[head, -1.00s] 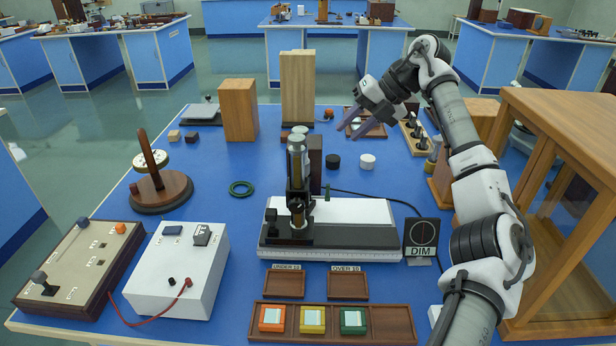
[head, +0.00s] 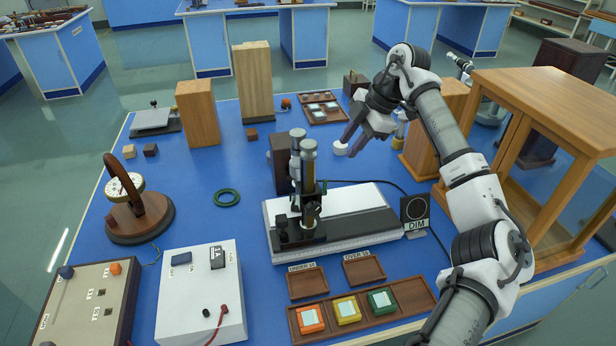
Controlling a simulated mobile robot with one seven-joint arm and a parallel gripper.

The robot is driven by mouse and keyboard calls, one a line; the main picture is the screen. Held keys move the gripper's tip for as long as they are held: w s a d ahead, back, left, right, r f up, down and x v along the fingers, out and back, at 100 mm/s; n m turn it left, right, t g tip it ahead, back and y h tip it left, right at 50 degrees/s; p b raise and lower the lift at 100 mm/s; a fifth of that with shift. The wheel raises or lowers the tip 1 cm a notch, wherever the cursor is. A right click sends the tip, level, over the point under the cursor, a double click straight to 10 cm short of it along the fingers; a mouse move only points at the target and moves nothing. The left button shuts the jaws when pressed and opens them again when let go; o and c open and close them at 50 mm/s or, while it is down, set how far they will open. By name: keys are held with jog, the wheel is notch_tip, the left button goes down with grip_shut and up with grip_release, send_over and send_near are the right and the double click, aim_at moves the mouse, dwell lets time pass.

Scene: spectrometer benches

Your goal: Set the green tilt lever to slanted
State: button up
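A microscope-like instrument (head: 307,180) with two upright tubes stands on a black-and-white base (head: 365,215) in the middle of the blue bench. A small green upright piece, which looks like the tilt lever (head: 323,187), is just right of the tubes and partly hard to make out. Its setting cannot be read at this size. My gripper (head: 348,139) is above and behind the instrument, to its right, with its fingers pointing down and left. A white cylinder (head: 340,149) shows just below the fingertips.
A DIM dial sign (head: 415,213) stands at the base's right end. A wooden-framed case (head: 545,105) fills the right side. Tall wooden blocks (head: 254,85) stand behind. A green ring (head: 227,198) lies left of the instrument, with clear bench around it. Trays (head: 380,305) lie in front.

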aim_at(326, 180)
jog(key=shift+m, duration=0.5)
jog(key=p+x, duration=0.2)
jog(key=x, duration=0.5)
jog(key=p+x, duration=0.2)
jog(key=x, duration=0.5)
jog(key=shift+s+d, duration=0.2)
jog(key=shift+c, duration=0.4)
grip_shut()
